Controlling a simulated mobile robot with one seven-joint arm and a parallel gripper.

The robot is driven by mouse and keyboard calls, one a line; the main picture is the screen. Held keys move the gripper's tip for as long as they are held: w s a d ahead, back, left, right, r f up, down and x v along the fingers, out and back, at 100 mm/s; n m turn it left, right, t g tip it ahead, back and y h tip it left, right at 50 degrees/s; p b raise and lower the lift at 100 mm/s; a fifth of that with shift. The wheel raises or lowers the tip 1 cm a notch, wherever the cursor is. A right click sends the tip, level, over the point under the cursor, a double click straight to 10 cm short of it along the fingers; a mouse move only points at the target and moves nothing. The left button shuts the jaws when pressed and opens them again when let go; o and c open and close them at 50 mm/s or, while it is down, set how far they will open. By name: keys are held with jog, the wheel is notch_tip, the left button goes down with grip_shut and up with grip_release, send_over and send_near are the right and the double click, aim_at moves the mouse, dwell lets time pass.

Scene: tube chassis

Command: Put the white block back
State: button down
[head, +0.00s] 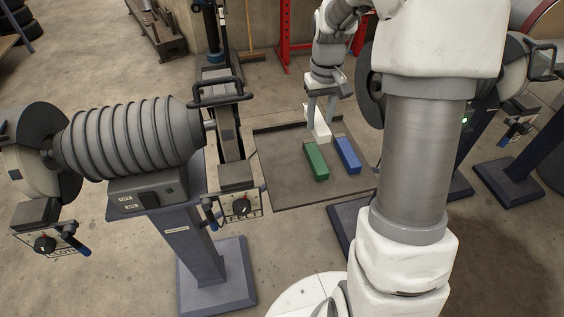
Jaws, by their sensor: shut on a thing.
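The white block (321,129) is between the fingers of my gripper (320,112), at the far part of a flat dark tray or board (274,172). My gripper points down and is shut on the block. I cannot tell whether the block touches the surface or hangs just above it. A green block (316,162) and a blue block (347,155) lie side by side on the board, nearer than the white block. The large links of my arm cover the area to the right of the board.
A grinder with a ribbed grey body (133,138) stands on a pedestal (203,240) at the left. More machines on pedestals (512,178) stand at the right. A red frame (284,40) is behind. The near left part of the board is bare.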

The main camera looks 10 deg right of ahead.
jog(key=s+a+f, duration=0.1)
jog(key=a+f, duration=0.1)
jog(key=a, duration=0.1)
jog(key=s+a+f+b, duration=0.1)
jog(key=a+f, duration=0.1)
jog(key=a, duration=0.1)
jog(key=s+a+f, duration=0.1)
jog(key=a+f, duration=0.1)
jog(key=a, duration=0.1)
jog(key=shift+s+a+f+b, duration=0.1)
jog(key=shift+s+a+b, duration=0.05)
jog(key=shift+a+b, duration=0.2)
jog(key=shift+f+b, duration=0.5)
jog(key=shift+f, duration=1.45)
jog(key=shift+f, duration=0.15)
jog(key=shift+c, duration=2.2)
grip_release()
